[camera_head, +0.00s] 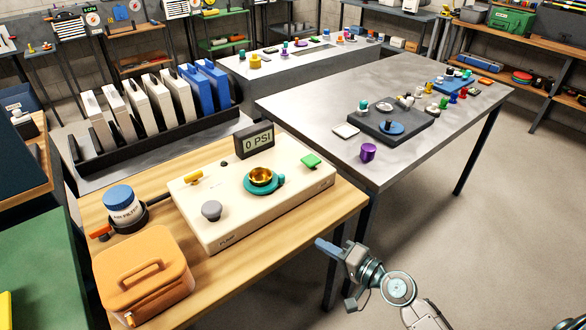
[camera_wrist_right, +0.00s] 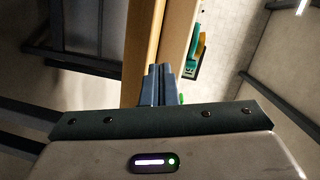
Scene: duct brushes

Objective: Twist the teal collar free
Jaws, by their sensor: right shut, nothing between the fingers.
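The teal collar (camera_head: 261,186) sits on top of the cream pump unit (camera_head: 222,216), around a gold cup-shaped fitting (camera_head: 261,175). A small teal lug sticks out at its right side. My right gripper (camera_head: 322,244) is off the front right edge of the wooden table, apart from the collar. Its fingers are shut and empty, and they also show close together in the right wrist view (camera_wrist_right: 158,72). In that view a teal part (camera_wrist_right: 198,52) shows beyond the wood edge. My left gripper is not in view.
The pump carries a grey knob (camera_head: 211,210), a green part (camera_head: 311,160), a yellow lever (camera_head: 193,177) and a "0 PSI" display (camera_head: 254,141). An air filter (camera_head: 122,205) and an orange case (camera_head: 146,276) stand to the left. A grey table (camera_head: 300,108) is behind.

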